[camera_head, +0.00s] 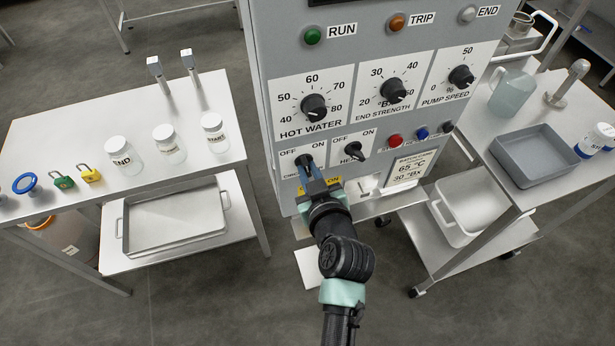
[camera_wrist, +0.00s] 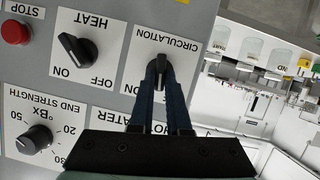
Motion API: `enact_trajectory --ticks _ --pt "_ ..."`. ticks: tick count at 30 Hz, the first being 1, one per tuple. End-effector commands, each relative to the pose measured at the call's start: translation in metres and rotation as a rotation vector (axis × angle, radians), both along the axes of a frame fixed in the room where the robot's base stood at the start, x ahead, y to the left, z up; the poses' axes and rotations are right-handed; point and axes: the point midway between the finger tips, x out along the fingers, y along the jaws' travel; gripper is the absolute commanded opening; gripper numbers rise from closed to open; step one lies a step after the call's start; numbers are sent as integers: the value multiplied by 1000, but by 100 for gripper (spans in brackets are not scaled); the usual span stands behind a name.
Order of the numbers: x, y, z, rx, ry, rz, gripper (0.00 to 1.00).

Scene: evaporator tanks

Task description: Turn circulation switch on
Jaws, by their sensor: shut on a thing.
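The circulation switch (camera_head: 304,160) is a black knob on a white plate, low on the left of the grey control panel. It also shows in the wrist view (camera_wrist: 161,64), upside down under the CIRCULATION label. My gripper (camera_head: 309,167) reaches the panel from the front, with its two blue-grey fingers (camera_wrist: 163,72) on either side of the knob and shut on it. In the head view OFF is at left and ON at right. I cannot tell exactly where the knob points.
The heat switch (camera_head: 353,150) is close to the right and points toward OFF. Three large dials, including hot water (camera_head: 314,106), are above. Red stop (camera_head: 395,141) and blue buttons are at right. Tables with jars (camera_head: 122,155) and a grey tray (camera_head: 537,157) flank the panel.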

Motion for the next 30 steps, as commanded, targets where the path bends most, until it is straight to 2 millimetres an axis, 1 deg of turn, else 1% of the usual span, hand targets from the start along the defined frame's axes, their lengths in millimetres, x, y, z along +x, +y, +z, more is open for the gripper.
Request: enact_trajectory --ticks 1,18,24,30 --pt "1 -2 -3 43 12 -2 0" --pt "2 -8 -4 555 181 -1 0" --pt "3 -9 -5 708 232 -1 0" --pt "3 -10 -5 822 270 0 0"
